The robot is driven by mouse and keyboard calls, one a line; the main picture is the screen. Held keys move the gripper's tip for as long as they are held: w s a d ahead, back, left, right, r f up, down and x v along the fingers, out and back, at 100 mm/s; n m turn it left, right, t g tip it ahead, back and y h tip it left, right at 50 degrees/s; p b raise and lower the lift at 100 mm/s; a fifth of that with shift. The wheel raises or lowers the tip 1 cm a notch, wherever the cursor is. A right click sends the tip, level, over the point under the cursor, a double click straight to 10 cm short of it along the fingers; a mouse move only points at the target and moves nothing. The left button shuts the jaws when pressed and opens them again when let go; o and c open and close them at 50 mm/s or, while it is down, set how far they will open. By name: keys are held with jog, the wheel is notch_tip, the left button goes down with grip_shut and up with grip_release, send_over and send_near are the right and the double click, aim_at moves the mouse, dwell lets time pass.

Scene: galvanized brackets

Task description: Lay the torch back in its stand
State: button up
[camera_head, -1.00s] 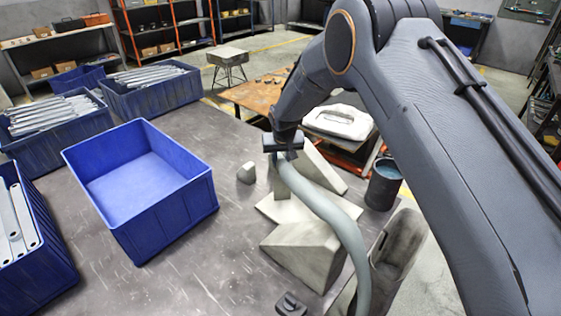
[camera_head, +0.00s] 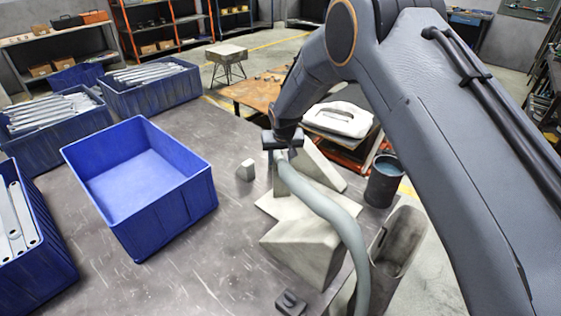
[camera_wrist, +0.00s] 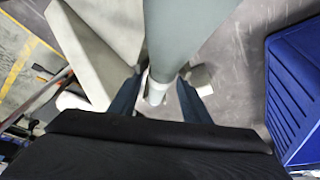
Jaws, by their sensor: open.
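The torch (camera_head: 335,212) is a thick, pale grey-green curved tube. It lies over the stand, a pale grey base (camera_head: 268,206) with wedge-shaped blocks, and its near end bends down over the front block. My gripper (camera_head: 282,156) is at the torch's far end, above the stand. In the wrist view the torch (camera_wrist: 188,30) runs between the two open fingers of my gripper (camera_wrist: 158,98), with its lighter end collar there. The fingers stand either side of it. Exact contact between torch and stand is hidden.
An empty blue bin (camera_head: 140,185) stands left on the dark table (camera_head: 215,275). Blue bins of metal brackets (camera_head: 150,75) are behind and left. A small pale block (camera_head: 246,171) and a dark block (camera_head: 291,303) lie near the stand. A dark bucket (camera_head: 384,182) is right.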

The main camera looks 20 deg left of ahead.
jog(key=shift+b+v, duration=1.25)
jog(key=shift+v, duration=1.75)
jog(key=shift+s+d, duration=0.1)
jog(key=shift+s, duration=0.05)
jog(key=s+d+r+m+h, duration=0.1)
jog(key=d+r+m, duration=0.15)
jog(key=d, duration=1.15)
jog(key=s+d+r+m+h, duration=0.1)
jog(key=d+r, duration=0.2)
jog(key=d, duration=1)
jog(key=s+d+r+m+g, duration=0.1)
jog(key=s+d+m+g, duration=0.1)
jog(key=s+d, duration=1.9)
jog(key=d+m, duration=0.1)
jog(key=d, duration=0.1)
jog(key=shift+s+d+h+b, duration=0.2)
jog(key=shift+d+h+b, duration=0.1)
jog(key=shift+d+b, duration=0.05)
